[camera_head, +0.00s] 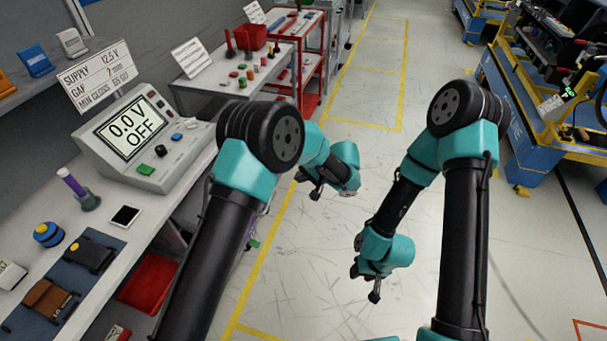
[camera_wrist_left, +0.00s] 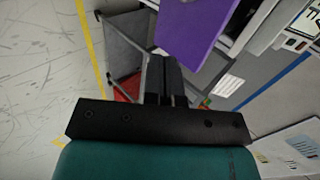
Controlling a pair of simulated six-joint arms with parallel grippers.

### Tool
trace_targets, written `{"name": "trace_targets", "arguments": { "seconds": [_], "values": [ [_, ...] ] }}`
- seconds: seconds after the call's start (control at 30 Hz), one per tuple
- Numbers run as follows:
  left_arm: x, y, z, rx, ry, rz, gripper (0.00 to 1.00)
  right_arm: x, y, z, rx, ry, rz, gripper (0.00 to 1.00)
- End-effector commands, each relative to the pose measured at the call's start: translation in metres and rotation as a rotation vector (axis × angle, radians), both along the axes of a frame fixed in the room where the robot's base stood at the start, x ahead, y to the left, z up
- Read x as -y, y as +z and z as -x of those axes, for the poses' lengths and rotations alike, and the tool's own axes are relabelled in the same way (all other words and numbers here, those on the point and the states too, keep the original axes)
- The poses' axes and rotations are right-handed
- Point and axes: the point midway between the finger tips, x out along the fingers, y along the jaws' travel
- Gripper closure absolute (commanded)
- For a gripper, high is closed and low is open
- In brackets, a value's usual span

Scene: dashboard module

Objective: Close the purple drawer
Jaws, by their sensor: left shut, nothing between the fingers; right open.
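The purple drawer's flat purple panel (camera_wrist_left: 197,28) shows at the top of the left wrist view, cut off by the frame's upper edge. In the head view my left gripper (camera_head: 315,187) hangs over the floor right of the workbench. My right gripper (camera_head: 366,284) is open and empty above the floor, lower right.
The workbench (camera_head: 112,246) on the left carries a power supply unit (camera_head: 145,140) reading 0.0 V OFF, and small tools. A red bin (camera_head: 148,284) sits beneath it. Grey panels (camera_wrist_left: 128,42) stand left of the fingers in the wrist view. Floor between the arms is clear.

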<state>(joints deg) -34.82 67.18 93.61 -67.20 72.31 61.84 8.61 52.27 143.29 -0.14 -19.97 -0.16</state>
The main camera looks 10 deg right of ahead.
Motion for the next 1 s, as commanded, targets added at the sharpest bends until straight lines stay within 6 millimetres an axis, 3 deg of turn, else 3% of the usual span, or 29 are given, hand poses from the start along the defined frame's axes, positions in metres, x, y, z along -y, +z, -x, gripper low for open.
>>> {"name": "trace_targets", "arguments": {
  "seconds": [0.37, 0.6, 1.0],
  "values": [
    [-0.045, -0.045, -0.019, -0.004, 0.001, -0.001, 1.00, 0.000, 0.000, 0.000, 0.000, 0.000, 0.000, 0.57],
    [-0.073, -0.044, -0.032, -0.001, 0.001, 0.002, 1.00, 0.000, 0.000, 0.000, 0.000, 0.000, 0.000, 0.57],
    [-0.079, -0.044, -0.035, -0.001, -0.001, 0.002, 1.00, 0.000, 0.000, 0.000, 0.000, 0.000, 0.000, 0.57]
  ]
}}
